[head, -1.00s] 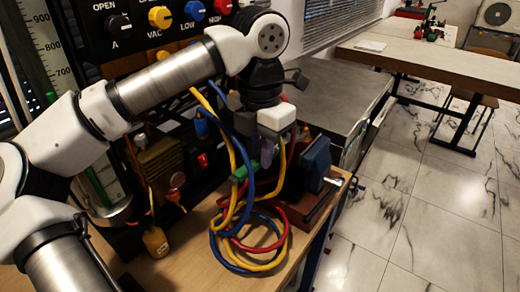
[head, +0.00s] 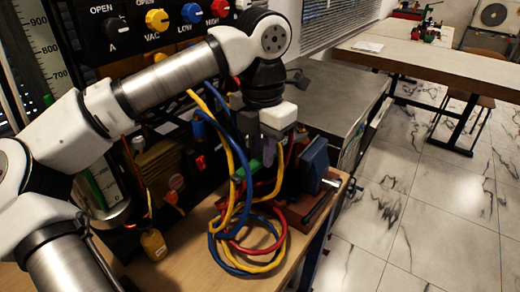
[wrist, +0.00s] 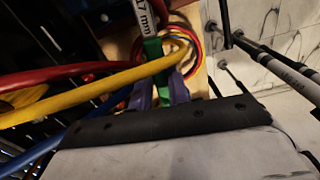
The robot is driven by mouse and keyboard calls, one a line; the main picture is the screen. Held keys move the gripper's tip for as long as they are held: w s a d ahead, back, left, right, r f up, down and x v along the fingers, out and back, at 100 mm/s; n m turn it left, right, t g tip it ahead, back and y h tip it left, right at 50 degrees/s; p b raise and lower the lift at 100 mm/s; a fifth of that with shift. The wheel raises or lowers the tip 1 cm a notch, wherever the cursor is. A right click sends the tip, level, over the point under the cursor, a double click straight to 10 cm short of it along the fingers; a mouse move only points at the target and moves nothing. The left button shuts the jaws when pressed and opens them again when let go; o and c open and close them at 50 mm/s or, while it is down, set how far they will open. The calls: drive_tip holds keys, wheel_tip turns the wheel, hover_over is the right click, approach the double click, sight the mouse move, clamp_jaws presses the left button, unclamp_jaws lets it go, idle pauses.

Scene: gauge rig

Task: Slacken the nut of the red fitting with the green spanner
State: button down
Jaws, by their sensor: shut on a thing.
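My gripper (head: 262,160) hangs low over the bench, among the hoses. It is shut on the green spanner, whose green part shows in the head view (head: 240,173) just left of the fingers. In the wrist view the green band of the spanner (wrist: 152,50) sits just beyond the gripper fingers (wrist: 160,92).
Yellow (head: 230,150), blue (head: 213,245) and red (head: 245,248) hoses loop closely around the gripper and over the bench (head: 190,270). A blue block with a metal bar (head: 315,165) stands close on the right. A knob panel (head: 125,60) rises behind. Tiled floor lies right.

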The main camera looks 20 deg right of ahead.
drive_tip(key=shift+w+d, duration=0.2)
drive_tip(key=shift+d, duration=0.3)
drive_tip(key=c, duration=2)
unclamp_jaws()
drive_tip(key=shift+c, duration=0.2)
clamp_jaws()
drive_tip(key=shift+s+d+n+b, duration=0.25)
drive_tip(key=shift+s+d+n, duration=0.15)
drive_tip(key=shift+s+n, duration=0.25)
drive_tip(key=shift+s+d+n+b, duration=0.2)
drive_tip(key=shift+s+d+n, duration=0.15)
drive_tip(key=shift+s+n, duration=0.25)
